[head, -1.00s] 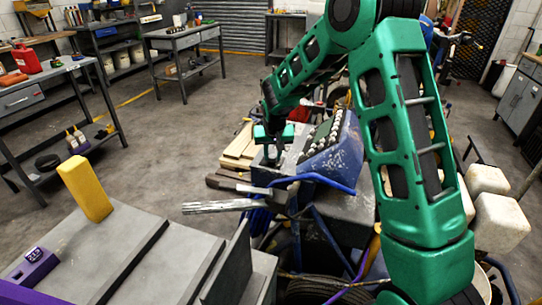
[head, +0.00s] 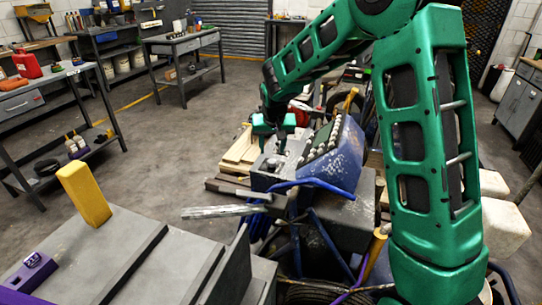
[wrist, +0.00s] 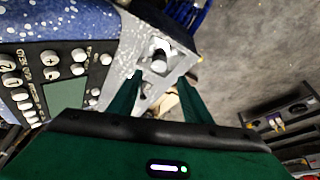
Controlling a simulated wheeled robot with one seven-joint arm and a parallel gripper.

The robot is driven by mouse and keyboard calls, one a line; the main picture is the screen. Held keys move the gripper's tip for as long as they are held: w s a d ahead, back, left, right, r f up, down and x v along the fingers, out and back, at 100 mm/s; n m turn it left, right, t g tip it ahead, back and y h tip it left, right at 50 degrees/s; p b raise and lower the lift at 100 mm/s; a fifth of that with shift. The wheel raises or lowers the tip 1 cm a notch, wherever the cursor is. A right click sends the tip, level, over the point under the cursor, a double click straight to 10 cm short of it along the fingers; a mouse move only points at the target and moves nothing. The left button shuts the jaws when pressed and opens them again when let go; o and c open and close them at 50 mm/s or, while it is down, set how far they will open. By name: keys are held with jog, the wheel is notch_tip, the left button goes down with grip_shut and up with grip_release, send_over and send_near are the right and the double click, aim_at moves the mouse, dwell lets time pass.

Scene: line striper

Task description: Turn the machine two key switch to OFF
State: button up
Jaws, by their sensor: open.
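My gripper (head: 272,145) is open above the grey box (head: 262,182) beside the blue console (head: 335,162). In the wrist view, the open fingers of my gripper (wrist: 159,77) stand either side of the grey metal panel. A small whitish switch with a dark part (wrist: 158,58) sits on that panel, just beyond the fingertips and roughly between them. The fingers look apart from it. I cannot read an ON or OFF mark or the switch's position. The console keypad (wrist: 45,80) with white round buttons and a greenish screen lies to the left.
A blue tube frame (head: 310,185) runs in front of the console. A flat metal bar (head: 225,211) juts left below the box. Wooden planks (head: 238,150) lie behind it. A grey machine with a yellow block (head: 84,195) stands front left. Floor beyond is open.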

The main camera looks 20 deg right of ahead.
jog(key=shift+v, duration=1.4)
jog(key=s+d+r+m+g, duration=0.1)
jog(key=s+d+r, duration=0.2)
jog(key=s+d, duration=0.6)
jog(key=s+d+r+m+g, duration=0.1)
jog(key=s+d+r, duration=0.2)
jog(key=s+d, duration=0.5)
jog(key=s+m+g+y, duration=0.1)
jog(key=s+g, duration=0.1)
jog(key=s, duration=2.6)
jog(key=shift+s+d+f+m, duration=0.2)
jog(key=shift+d+f+m, duration=0.1)
jog(key=shift+f+m, duration=0.1)
